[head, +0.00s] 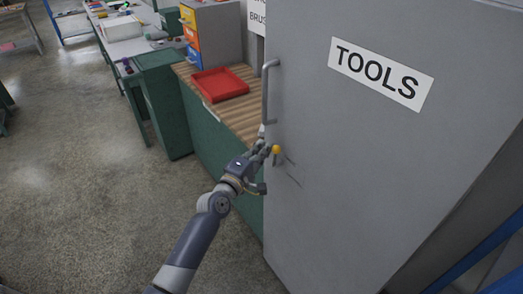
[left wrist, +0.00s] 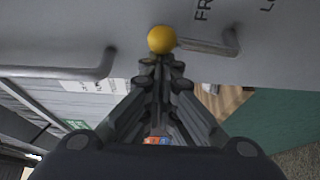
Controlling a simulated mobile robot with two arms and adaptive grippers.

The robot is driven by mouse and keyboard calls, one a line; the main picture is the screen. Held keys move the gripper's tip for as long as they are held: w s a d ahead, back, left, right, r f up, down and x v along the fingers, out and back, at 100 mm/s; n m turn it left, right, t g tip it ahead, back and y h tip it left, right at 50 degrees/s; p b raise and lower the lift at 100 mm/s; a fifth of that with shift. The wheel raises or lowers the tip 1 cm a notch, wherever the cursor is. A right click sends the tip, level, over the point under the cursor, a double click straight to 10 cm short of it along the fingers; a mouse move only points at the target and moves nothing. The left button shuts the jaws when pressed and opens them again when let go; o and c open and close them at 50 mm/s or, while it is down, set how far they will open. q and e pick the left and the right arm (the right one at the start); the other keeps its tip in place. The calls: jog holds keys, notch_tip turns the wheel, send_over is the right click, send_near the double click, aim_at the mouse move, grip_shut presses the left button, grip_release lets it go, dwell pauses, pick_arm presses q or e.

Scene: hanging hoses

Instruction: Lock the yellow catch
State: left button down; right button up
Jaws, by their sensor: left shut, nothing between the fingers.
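The yellow catch (head: 276,149) is a small round yellow knob on the front of a grey cabinet door (head: 350,160), low near its left edge and below the bar handle (head: 267,92). In the left wrist view the yellow knob (left wrist: 161,40) sits at the end of a short grey lever, just beyond my fingertips. My left gripper (head: 266,150) is at the knob. In the left wrist view my left gripper (left wrist: 158,62) is shut and empty, its tips close to the knob; I cannot tell whether they touch. The door looks closed. My right gripper is not in view.
Left of the cabinet, a wood-topped green bench (head: 236,118) carries a red tray (head: 219,84) and a drawer unit (head: 211,35) with coloured drawers. The door bears a TOOLS sign (head: 380,73). The concrete floor (head: 90,200) at left is clear.

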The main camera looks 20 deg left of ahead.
pick_arm(q)
jog(key=s+d+f+m+t+h+b, duration=0.1)
jog(key=s+d+f+m+h+b, duration=0.1)
jog(key=m+b, duration=0.6)
jog(key=s+d+f+m+t+h+b, duration=0.1)
jog(key=s+d+f+m+h+b, duration=0.1)
jog(key=d+m+h+b, duration=0.3)
jog(key=shift+s+f+m+t+b, duration=0.3)
jog(key=shift+s+m+b, duration=0.4)
jog(key=shift+m+b, duration=1.3)
jog(key=shift+f+n+b, duration=0.1)
jog(key=shift+n+b, duration=0.3)
jog(key=s+a+p, duration=0.1)
jog(key=s+a, duration=0.4)
jog(key=s, duration=0.2)
jog(key=shift+s+a+f, duration=0.15)
jog(key=shift+s+a, duration=0.15)
jog(key=shift+a, duration=0.05)
